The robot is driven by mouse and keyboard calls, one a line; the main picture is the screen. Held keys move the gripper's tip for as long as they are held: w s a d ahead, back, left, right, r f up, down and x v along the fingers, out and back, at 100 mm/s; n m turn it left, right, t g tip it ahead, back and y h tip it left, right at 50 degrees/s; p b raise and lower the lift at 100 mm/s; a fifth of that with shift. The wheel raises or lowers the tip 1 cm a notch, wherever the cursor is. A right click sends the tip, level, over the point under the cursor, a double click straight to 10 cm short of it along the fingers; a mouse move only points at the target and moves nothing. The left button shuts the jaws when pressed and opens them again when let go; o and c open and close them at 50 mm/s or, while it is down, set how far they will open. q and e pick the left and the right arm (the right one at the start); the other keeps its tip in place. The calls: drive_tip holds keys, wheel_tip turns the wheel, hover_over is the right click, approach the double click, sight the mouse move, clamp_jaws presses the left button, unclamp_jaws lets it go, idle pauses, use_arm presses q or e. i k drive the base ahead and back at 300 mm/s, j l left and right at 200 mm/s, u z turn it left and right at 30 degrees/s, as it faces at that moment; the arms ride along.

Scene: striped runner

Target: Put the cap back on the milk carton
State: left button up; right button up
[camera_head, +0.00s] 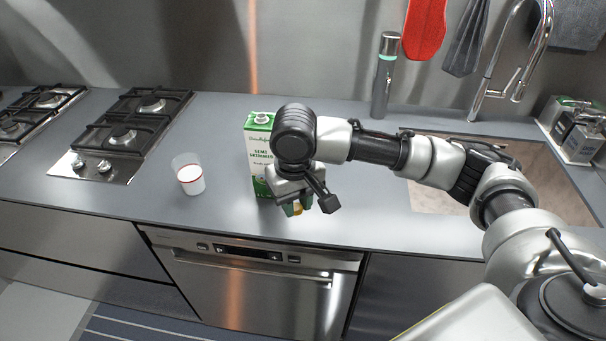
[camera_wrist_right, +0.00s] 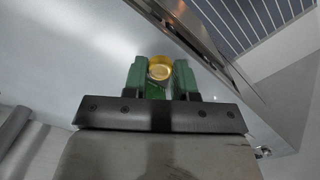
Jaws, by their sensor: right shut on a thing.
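The green and white milk carton (camera_head: 260,150) stands upright on the grey counter, partly hidden by my right arm. Its spout (camera_head: 262,118) shows on top with no cap on it. My right gripper (camera_head: 297,208) points down in front of the carton, close to the counter's front edge. It is shut on the yellow cap (camera_head: 298,210). In the right wrist view the round cap (camera_wrist_right: 159,68) sits between the tips of the two green fingers. My left gripper is not in view.
A glass of milk (camera_head: 188,174) stands left of the carton. Gas hobs (camera_head: 125,135) lie further left. A dark bottle (camera_head: 384,75) stands at the back, and a sink (camera_head: 440,190) with a tap (camera_head: 515,75) lies to the right. The counter (camera_head: 130,210) is clear at the front left.

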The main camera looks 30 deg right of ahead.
sight(256, 130)
drive_tip(key=l+u, duration=0.3)
drive_tip(key=l, duration=1.3)
drive_tip(key=i+u, duration=0.05)
